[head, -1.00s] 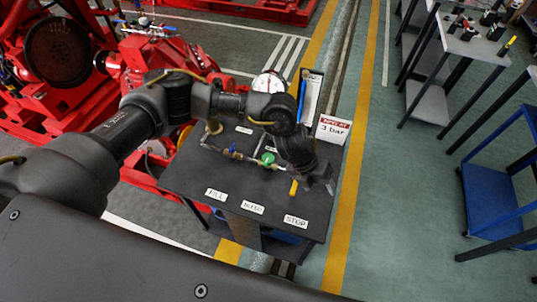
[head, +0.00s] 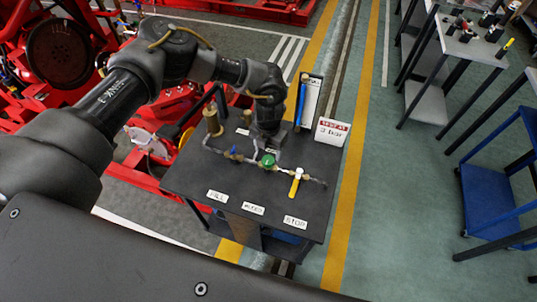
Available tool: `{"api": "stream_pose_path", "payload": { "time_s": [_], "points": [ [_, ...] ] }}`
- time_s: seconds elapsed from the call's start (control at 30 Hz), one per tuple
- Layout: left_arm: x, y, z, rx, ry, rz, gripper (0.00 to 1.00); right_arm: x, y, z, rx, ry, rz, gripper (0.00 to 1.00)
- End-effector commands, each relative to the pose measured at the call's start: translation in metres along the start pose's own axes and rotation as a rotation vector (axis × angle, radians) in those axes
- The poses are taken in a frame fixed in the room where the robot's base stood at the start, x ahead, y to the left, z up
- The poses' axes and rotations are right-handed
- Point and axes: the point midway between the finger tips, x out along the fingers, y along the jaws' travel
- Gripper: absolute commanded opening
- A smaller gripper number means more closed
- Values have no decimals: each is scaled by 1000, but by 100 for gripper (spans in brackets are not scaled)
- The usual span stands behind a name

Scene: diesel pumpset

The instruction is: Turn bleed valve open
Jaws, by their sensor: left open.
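The green valve handle (head: 268,160) sits on the small pipe run on the black bench, in line with the middle label (head: 253,208), which seems to read BLEED. My left gripper (head: 268,148) points down right behind the green handle, open. Whether its fingers touch or straddle the handle is too small to tell. My right gripper is not in view.
A blue handle (head: 233,153) is left of the green one and a yellow handle (head: 295,186) is to its right. A brass fitting (head: 212,121) stands at the left. A "3 bar" sign (head: 332,131) stands behind right. The bench front (head: 265,225) is clear except for labels.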

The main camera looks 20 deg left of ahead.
Motion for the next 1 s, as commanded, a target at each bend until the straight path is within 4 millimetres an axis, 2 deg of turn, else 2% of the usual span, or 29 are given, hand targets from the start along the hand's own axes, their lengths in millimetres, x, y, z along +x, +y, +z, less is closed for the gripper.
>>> {"api": "stream_pose_path", "payload": {
  "time_s": [0.13,0.3,0.67,0.77,1.0],
  "points": [
    [24,0,-1,-1,2,1,62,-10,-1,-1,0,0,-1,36],
    [42,0,0,-2,1,0,62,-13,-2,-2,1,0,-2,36],
    [49,0,0,0,0,-1,62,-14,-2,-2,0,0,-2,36],
    [49,0,0,0,0,-1,51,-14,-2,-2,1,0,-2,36],
    [48,0,0,-1,0,-1,20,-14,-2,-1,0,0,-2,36]
  ]
}}
